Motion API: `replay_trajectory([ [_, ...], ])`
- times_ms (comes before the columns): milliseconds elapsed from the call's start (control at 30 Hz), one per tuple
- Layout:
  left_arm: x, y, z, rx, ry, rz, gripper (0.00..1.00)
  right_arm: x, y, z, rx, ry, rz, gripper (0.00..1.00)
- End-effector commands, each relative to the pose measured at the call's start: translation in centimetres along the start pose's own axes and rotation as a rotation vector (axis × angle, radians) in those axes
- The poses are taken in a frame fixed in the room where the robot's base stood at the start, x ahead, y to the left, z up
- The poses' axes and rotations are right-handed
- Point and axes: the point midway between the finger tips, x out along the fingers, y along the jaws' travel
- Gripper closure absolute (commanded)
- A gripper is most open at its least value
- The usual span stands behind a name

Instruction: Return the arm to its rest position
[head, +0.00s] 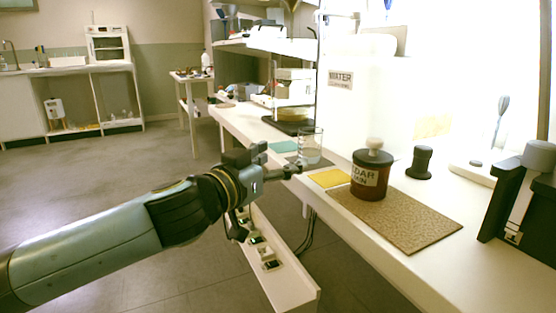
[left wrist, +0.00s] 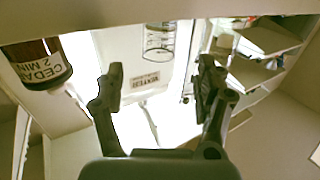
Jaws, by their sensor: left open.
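My left arm reaches in from the left in the head view. Its gripper (head: 268,195) is open and empty, at the front edge of the bench near the glass beaker. The left wrist view shows the two fingers spread apart with nothing between them (left wrist: 160,75). A brown jar labelled CEDAR (head: 370,180) with a pale knob on top stands upright on a brown speckled mat (head: 415,228), apart from the gripper. The jar also shows at the upper left of the left wrist view (left wrist: 38,62). My right gripper is not seen.
A glass beaker (head: 310,147) stands on the bench (head: 390,272) close beyond the gripper. A yellow mat (head: 330,179), a small black object (head: 420,162) and a large WATER container (head: 350,110) are nearby. A low shelf (head: 290,287) lies under the bench. Open floor (head: 90,185) is at left.

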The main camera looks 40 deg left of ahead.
Motion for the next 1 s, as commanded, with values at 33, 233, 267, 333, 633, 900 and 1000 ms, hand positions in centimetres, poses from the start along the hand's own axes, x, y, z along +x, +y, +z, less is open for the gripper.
replay_trajectory([
  [33,0.0,0.0,0.0,0.0,0.0,0.0,0.28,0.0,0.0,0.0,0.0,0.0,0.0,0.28],
  [233,0.0,0.0,0.0,-0.001,0.0,0.0,0.28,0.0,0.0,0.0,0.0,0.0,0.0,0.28],
  [267,0.0,0.0,0.0,-0.001,0.0,0.0,0.28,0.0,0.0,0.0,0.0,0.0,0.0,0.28],
  [333,0.0,0.0,-0.5,-0.002,0.002,0.0,0.28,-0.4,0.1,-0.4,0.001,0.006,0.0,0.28],
  [633,-2.3,-3.8,9.9,-0.113,-0.298,-0.156,0.28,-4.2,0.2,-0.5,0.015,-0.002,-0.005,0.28],
  [900,-15.0,-4.7,29.0,-0.105,-0.796,-0.245,0.28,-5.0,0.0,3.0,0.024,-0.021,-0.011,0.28],
  [1000,-21.8,-3.8,34.3,-0.091,-0.97,-0.244,0.28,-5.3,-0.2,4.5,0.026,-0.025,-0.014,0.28],
])
